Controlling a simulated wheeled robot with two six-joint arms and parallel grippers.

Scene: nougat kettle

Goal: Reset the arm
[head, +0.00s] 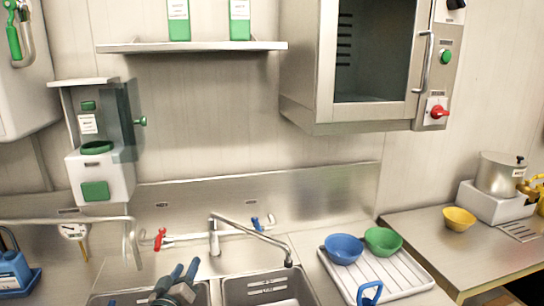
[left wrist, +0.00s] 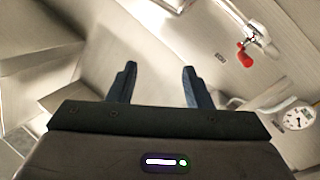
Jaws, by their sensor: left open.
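My left gripper (head: 184,270) is at the bottom of the head view, over the left sink basin near the front. Its two dark blue fingers point up and away from me. In the left wrist view my left gripper (left wrist: 157,75) shows its fingers wide apart with nothing between them. The red tap handle (left wrist: 246,55) is beyond it at the upper right, and a round white dial (left wrist: 298,117) is at the right. My right gripper shows in neither view.
The tap (head: 214,235) with its long spout stands behind the basins. A blue bowl (head: 344,249) and a green bowl (head: 383,241) sit on the white drainer (head: 405,275). A yellow bowl (head: 459,219) and a metal pot (head: 499,174) are on the right counter.

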